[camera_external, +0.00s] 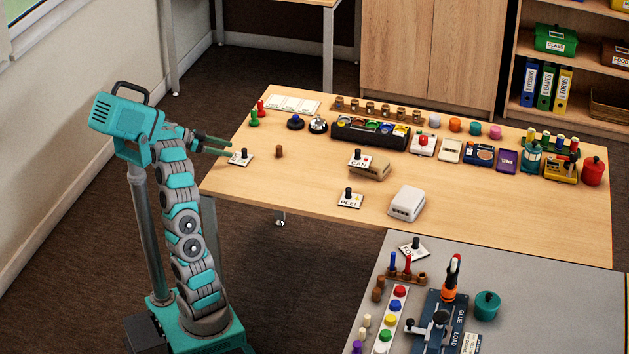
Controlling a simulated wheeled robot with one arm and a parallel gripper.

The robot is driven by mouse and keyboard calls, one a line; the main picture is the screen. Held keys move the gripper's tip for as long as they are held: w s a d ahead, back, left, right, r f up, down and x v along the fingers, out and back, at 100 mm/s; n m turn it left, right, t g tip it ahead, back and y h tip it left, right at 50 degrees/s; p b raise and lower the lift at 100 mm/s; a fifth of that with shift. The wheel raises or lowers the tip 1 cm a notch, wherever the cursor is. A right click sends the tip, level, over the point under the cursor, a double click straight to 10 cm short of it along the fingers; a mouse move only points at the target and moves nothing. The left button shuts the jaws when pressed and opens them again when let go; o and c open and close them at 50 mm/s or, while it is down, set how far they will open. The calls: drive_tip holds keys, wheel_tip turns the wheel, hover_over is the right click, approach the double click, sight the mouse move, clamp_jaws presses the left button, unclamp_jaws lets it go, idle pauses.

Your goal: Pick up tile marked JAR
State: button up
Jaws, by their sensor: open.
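A white tile with a black knob (236,160) lies near the left end of the wooden table (310,195); its lettering is too small to read surely. My gripper (228,146) is open and empty, its green fingers pointing right, just up and left of this tile's knob. A tile marked CAN (361,166) rests on a tan block. A tile marked PEEL (350,202) lies nearer the table's front edge. Another knobbed tile (406,253) lies tilted in view on the grey table; its word is unclear.
A brown peg (279,152) stands right of the nearest tile. Red and green pegs (255,117) stand behind it. A tan block (373,172) and a white box (406,204) are farther right. A black tray of colored items (370,132) is at the back. Bare wood lies between.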

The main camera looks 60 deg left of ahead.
sight(245, 149)
drive_tip(key=shift+x, duration=1)
drive_tip(key=w, duration=0.1)
drive_tip(key=w+d, duration=0.2)
drive_tip(key=shift+w+f, duration=0.2)
drive_tip(key=shift+w, duration=0.2)
drive_tip(key=shift+w+d+f, duration=0.1)
drive_tip(key=shift+w+f, duration=0.15)
drive_tip(key=shift+w, duration=0.2)
drive_tip(key=shift+c, duration=0.3)
clamp_jaws()
